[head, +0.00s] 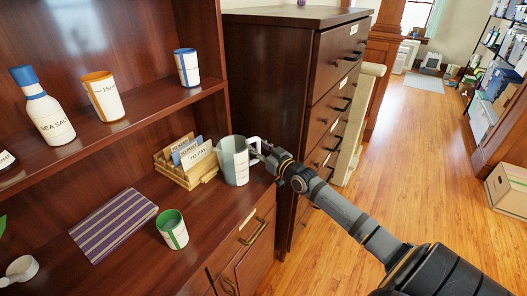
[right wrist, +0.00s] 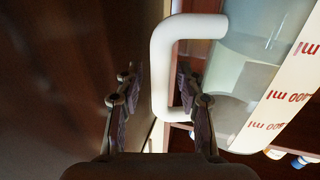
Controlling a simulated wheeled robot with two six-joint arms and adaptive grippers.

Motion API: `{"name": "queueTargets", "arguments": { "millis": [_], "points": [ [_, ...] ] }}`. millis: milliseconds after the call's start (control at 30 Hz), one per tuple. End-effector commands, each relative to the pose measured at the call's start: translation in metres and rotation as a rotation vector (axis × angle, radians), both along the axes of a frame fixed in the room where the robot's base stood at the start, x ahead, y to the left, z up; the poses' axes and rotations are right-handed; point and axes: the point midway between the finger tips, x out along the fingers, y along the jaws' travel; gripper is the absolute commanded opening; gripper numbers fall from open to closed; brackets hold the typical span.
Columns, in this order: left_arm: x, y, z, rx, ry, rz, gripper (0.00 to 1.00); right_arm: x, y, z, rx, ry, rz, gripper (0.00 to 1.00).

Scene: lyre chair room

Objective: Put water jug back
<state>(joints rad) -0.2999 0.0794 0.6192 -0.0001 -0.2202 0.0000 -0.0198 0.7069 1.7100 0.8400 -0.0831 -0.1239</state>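The water jug (head: 233,162) is a clear-grey jug with a white handle, upright on the wooden cabinet's lower surface near its right edge. Its handle (right wrist: 160,75) and measuring strip (right wrist: 290,85) show large in the right wrist view. My right gripper (head: 262,152) is at the handle, on the jug's right side. In the right wrist view my right gripper (right wrist: 158,92) is open, with the handle's bar between its two fingers and small gaps visible on each side. My left gripper is not in view.
A wooden letter rack (head: 186,165) stands close to the jug's left. A striped notebook (head: 113,222) and a green-rimmed cup (head: 172,229) are nearer. The upper shelf (head: 130,126) holds a bottle and two cups. A tall dark drawer cabinet (head: 265,90) rises behind.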

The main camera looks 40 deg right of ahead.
Motion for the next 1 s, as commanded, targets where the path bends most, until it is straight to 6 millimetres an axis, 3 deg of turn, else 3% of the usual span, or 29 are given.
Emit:
{"name": "queueTargets", "arguments": {
  "millis": [167,400,633,1000],
  "points": [
    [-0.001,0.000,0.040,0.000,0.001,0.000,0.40,-0.027,-0.002,0.009,-0.003,0.010,0.002,0.38],
    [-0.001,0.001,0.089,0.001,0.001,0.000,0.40,-0.080,-0.008,0.008,-0.001,0.010,0.001,0.38],
    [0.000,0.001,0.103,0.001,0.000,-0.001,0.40,-0.114,-0.011,0.002,0.000,0.004,0.001,0.38],
    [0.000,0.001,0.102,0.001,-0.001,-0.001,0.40,-0.119,-0.012,0.000,0.000,0.002,0.001,0.38]
  ]
}}
